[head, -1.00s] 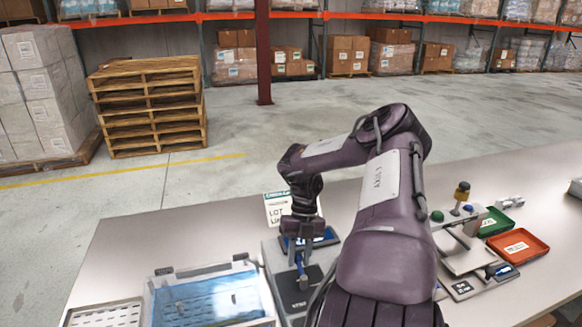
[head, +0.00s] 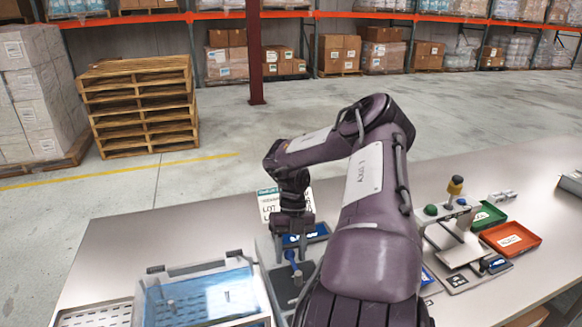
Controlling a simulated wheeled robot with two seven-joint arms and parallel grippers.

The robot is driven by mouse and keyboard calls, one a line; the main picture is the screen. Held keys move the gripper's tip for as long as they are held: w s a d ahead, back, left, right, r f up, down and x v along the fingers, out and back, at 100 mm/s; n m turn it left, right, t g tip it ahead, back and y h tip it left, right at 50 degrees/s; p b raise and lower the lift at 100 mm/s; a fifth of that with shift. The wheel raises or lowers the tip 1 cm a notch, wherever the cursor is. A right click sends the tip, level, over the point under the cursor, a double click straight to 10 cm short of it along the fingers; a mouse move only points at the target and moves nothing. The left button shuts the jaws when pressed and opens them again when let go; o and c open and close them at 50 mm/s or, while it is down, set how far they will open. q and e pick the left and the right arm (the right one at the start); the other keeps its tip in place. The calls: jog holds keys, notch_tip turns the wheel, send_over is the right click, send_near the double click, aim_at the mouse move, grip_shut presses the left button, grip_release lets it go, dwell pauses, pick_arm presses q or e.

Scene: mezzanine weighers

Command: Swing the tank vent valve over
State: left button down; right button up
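A clear-lidded tank (head: 205,290) with a bluish interior stands at the front left of the table. My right gripper (head: 296,246) points down above and just behind this blue piece. Its fingertips are small and partly lost against the blue and dark parts behind, so I cannot tell whether they are open or touching it. My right arm hides the table to the right. My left gripper is not in view.
A lot sign (head: 268,204) stands behind the gripper. A perforated panel (head: 95,315) lies left of the tank. The table's back left is bare.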

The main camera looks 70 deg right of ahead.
jog(key=shift+d+r, duration=0.15)
jog(key=b+v, duration=0.2)
jog(key=v, duration=0.5)
jog(key=shift+r, duration=0.2)
jog(key=shift+w, duration=0.1)
dwell(0.3)
